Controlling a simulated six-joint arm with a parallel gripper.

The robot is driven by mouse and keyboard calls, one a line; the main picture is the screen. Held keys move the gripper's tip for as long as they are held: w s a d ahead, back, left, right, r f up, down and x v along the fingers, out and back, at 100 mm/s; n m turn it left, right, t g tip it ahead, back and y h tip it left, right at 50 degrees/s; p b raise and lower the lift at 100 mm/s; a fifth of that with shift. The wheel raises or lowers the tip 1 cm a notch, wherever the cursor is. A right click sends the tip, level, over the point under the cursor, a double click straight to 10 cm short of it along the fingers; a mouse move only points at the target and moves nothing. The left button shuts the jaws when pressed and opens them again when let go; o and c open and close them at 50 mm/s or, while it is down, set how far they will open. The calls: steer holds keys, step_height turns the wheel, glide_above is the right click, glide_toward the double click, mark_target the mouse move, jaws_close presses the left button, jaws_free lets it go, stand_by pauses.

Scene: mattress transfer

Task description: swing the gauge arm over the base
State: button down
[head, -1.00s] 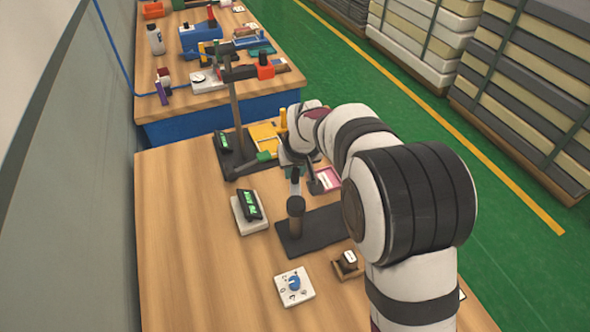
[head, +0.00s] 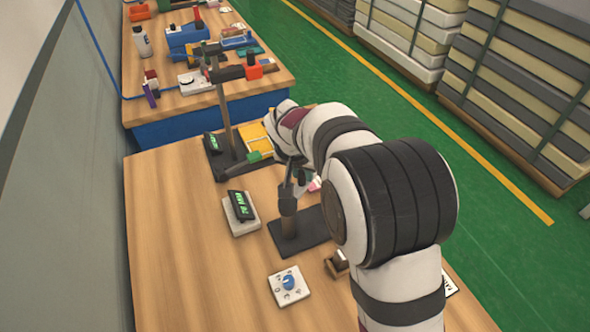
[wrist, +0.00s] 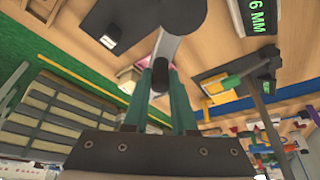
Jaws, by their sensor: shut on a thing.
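The gauge's dark flat base (head: 315,228) lies on the near wooden table, with a thick dark post (head: 289,222) standing on it. In the wrist view the grey gauge arm (wrist: 167,46) reaches from the dark round post top (wrist: 182,16) to my gripper (wrist: 161,72). The teal fingers are shut on the arm's end, one on each side. In the head view my gripper (head: 299,172) is just beyond the post top, partly hidden by my own arm. The arm's exact angle over the base is hard to tell there.
A white box with a green display (head: 240,213) stands left of the base. A white dial plate (head: 288,286) and a small brown block (head: 337,264) are nearer. A tall stand (head: 224,110) rises behind. The table's left side is clear.

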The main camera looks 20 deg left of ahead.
steer(key=shift+s+d+m+g+h, duration=0.15)
steer(key=shift+s+d+m+h, duration=0.3)
steer(key=shift+m, duration=0.8)
steer(key=shift+s+d+m+g+h, duration=0.2)
steer(key=shift+d+m+h, duration=0.2)
steer(key=shift+d+m, duration=0.6)
steer(key=shift+s+d+m+g+h, duration=0.15)
steer(key=shift+s+d+m+h, duration=0.25)
steer(key=shift+m, duration=1.05)
steer(key=c, duration=0.7)
jaws_free()
steer(key=shift+c, duration=0.2)
steer(key=shift+w, duration=0.1)
steer(key=v, duration=1.5)
steer(key=shift+a+r, duration=0.25)
steer(key=shift+r, duration=0.05)
